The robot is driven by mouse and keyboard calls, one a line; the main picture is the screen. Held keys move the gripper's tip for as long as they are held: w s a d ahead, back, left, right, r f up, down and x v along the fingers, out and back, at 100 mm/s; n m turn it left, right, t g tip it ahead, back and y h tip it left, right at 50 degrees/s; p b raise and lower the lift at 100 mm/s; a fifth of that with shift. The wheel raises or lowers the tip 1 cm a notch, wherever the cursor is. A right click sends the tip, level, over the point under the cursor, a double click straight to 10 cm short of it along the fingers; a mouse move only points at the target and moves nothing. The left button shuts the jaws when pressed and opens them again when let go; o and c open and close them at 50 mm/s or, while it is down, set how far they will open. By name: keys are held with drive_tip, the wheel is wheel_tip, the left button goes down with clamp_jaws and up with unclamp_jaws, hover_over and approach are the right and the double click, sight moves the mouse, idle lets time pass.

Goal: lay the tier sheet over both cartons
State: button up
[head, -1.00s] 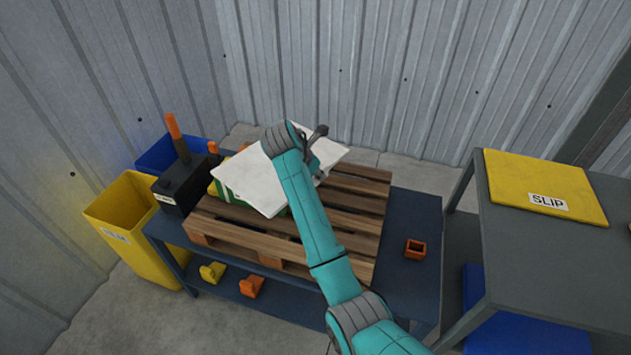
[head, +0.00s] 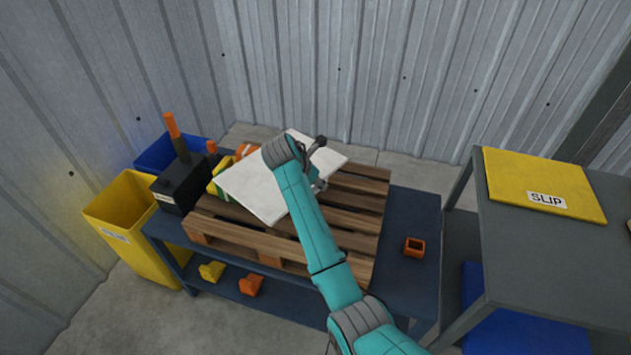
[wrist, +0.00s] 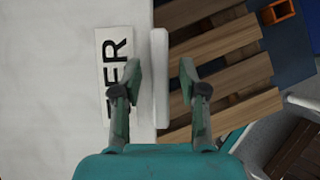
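The white tier sheet (head: 262,188) lies over the pallet in the head view, fairly flat. A yellow-and-green carton (head: 219,171) and an orange-and-white carton (head: 244,151) show at its back left edge. How much of each it covers is hidden. In the wrist view the sheet (wrist: 60,80) fills the left side, with a label reading in part "ER" and a raised white grip strip (wrist: 160,60) along its edge. My gripper (wrist: 160,78) is open, one finger on each side of the strip, with visible gaps. My arm hides part of the sheet in the head view.
The wooden pallet (head: 348,222) rests on a blue bench (head: 415,225) with an orange square holder (head: 414,247). A black box (head: 180,183) and a yellow bin (head: 128,225) stand left. A grey table (head: 520,245) at right bears a yellow SLIP sheet (head: 540,185).

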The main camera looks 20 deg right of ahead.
drive_tip(key=shift+r, duration=0.1)
drive_tip(key=shift+r, duration=0.3)
drive_tip(key=v, duration=1.2)
drive_tip(key=shift+f, duration=0.15)
